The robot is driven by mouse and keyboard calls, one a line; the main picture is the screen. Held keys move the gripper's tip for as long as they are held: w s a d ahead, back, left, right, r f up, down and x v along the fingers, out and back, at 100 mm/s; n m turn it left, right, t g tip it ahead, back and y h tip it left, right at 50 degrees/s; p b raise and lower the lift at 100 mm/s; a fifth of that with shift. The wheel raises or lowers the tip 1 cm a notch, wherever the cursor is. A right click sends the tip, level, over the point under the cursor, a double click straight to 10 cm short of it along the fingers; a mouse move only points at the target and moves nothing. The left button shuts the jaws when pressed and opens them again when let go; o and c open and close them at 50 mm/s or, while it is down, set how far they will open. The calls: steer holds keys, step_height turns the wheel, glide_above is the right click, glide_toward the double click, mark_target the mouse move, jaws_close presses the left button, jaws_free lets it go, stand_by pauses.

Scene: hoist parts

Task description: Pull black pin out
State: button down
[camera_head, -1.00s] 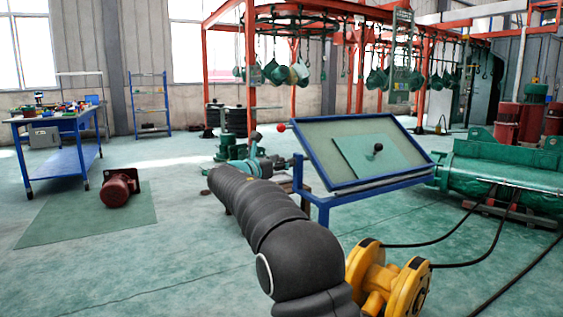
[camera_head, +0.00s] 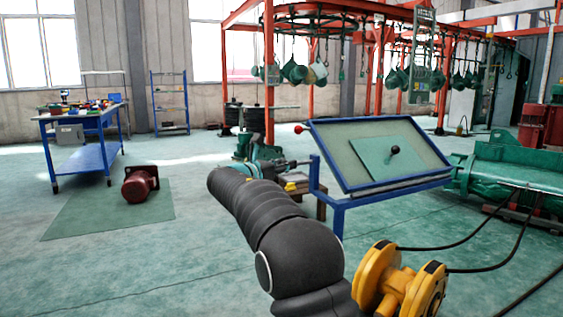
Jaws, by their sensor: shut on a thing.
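A black ball-ended pin (camera_head: 393,151) stands out from a green plate (camera_head: 375,160) on the tilted, blue-framed panel (camera_head: 350,186), right of centre in the head view. I cannot tell whether this is the task's pin. My black, ribbed arm reaches from the bottom centre up and left to the teal machine (camera_head: 262,167). My gripper is not visible; the far end of the arm hides that spot, and any thing there is hidden too. The ball-ended pin is well to the right of the arm's end, with nothing touching it.
A red ball knob (camera_head: 299,129) shows at the panel's left edge. A yellow wheel-like part (camera_head: 404,287) stands close at the right of my arm, with black cables beyond. A red motor (camera_head: 140,184) lies on a green mat (camera_head: 90,224). The left floor is mostly clear.

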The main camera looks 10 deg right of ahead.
steer(key=shift+a+r, duration=0.1)
steer(key=shift+a, duration=0.2)
steer(key=c, duration=1.1)
jaws_free()
steer(key=shift+w, duration=0.1)
steer(key=shift+o, duration=1.3)
steer(key=shift+a, duration=0.25)
steer(key=shift+d, duration=0.35)
steer(key=v, duration=1.2)
